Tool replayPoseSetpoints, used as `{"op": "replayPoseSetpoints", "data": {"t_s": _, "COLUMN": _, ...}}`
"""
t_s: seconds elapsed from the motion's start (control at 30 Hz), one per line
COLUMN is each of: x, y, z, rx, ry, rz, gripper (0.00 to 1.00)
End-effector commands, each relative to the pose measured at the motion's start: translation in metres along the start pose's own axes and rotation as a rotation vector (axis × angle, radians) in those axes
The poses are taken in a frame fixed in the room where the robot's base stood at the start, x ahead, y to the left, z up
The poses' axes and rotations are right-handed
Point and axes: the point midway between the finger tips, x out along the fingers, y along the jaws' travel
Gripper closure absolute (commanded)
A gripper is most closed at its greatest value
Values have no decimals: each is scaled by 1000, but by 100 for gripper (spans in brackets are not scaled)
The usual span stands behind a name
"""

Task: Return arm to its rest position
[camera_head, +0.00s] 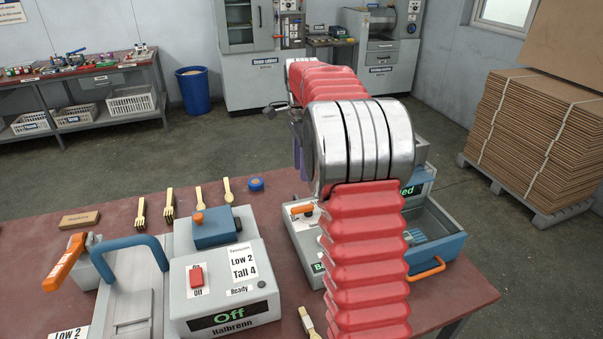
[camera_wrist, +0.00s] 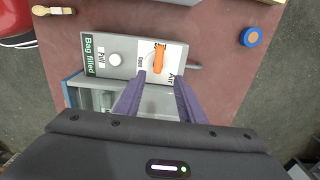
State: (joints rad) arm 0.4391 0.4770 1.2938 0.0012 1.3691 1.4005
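My arm, in a red ribbed sleeve with a silver joint, reaches over the table in the head view and covers much of the machine on the right. My gripper shows in the wrist view (camera_wrist: 158,80) as two purple fingers, parted with nothing held between them. Just beyond the fingertips is an orange air lever (camera_wrist: 159,58) on a white plate of the grey machine (camera_wrist: 122,48); I cannot tell how high above it the fingers are. The lever also shows in the head view (camera_head: 302,209), left of my arm. A "Bag filled" display (camera_wrist: 90,55) is lit green.
The grey Halbrenn press (camera_head: 228,285), its display reading Off, stands left of my arm. A blue handle (camera_head: 128,250), wooden spoons and forks, and a blue tape roll (camera_head: 256,184) are on the red table (camera_head: 60,285). Stacked cardboard (camera_head: 535,135) stands at the right.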

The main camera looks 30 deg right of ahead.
Motion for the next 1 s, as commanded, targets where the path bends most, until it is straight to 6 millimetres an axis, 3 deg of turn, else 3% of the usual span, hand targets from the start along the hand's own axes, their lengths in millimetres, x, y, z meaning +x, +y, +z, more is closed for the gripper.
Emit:
{"op": "replayPoseSetpoints", "data": {"t_s": 0.57, "x": 0, "y": 0, "z": 0, "rx": -8, "ry": 0, "rz": 0, "gripper": 64}}
{"op": "replayPoseSetpoints", "data": {"t_s": 0.77, "x": 0, "y": -5, "z": -1, "rx": -120, "ry": 4, "rz": -19, "gripper": 64}}
{"op": "replayPoseSetpoints", "data": {"t_s": 1.0, "x": 32, "y": 7, "z": 1, "rx": -384, "ry": 3, "rz": -7, "gripper": 64}}
